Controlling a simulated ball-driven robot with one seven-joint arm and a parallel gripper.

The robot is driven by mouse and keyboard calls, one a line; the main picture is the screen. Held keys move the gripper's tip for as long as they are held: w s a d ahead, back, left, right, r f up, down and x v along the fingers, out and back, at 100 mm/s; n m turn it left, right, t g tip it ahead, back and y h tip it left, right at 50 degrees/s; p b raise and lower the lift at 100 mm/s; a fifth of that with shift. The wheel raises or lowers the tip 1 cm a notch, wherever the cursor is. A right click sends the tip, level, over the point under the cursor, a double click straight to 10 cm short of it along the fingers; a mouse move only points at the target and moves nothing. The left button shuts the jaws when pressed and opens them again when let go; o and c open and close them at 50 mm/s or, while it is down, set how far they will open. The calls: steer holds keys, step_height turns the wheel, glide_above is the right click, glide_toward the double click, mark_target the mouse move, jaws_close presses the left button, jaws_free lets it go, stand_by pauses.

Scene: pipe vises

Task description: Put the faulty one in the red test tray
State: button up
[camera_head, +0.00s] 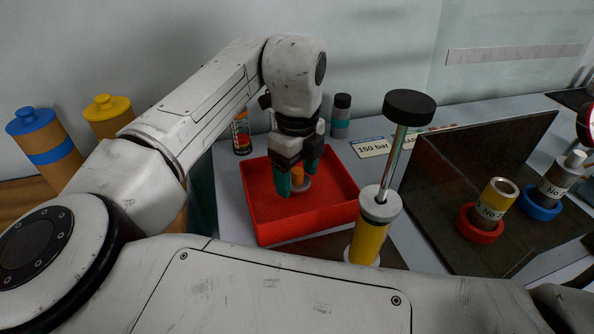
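The red test tray (262,226) lies on the grey bench in the middle of the view. My gripper (298,174) points down inside it, with teal fingers either side of a small orange piece (298,175) with a grey ring low on it. The fingers and the black gripper body hide much of this piece. I cannot tell whether the fingers press on it, or whether it rests on the tray floor. At right, a yellowish pipe piece (495,198) stands in a red collar, and a dark piece with a pale band (559,177) stands in a blue collar.
A yellow hand pump (368,240) with a tall black-topped rod stands just right of the tray. A dark angled metal shield (460,165) is beyond it. A "150 bar" card (371,147), a spray can (241,135) and a bottle (340,117) are behind the tray.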

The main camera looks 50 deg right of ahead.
mark_target(298, 171)
steer(key=shift+o, duration=0.4)
steer(key=shift+r, duration=0.1)
step_height(298, 171, up, 12)
steer(key=p, duration=0.1)
steer(key=shift+s, duration=0.1)
stand_by(0.7)
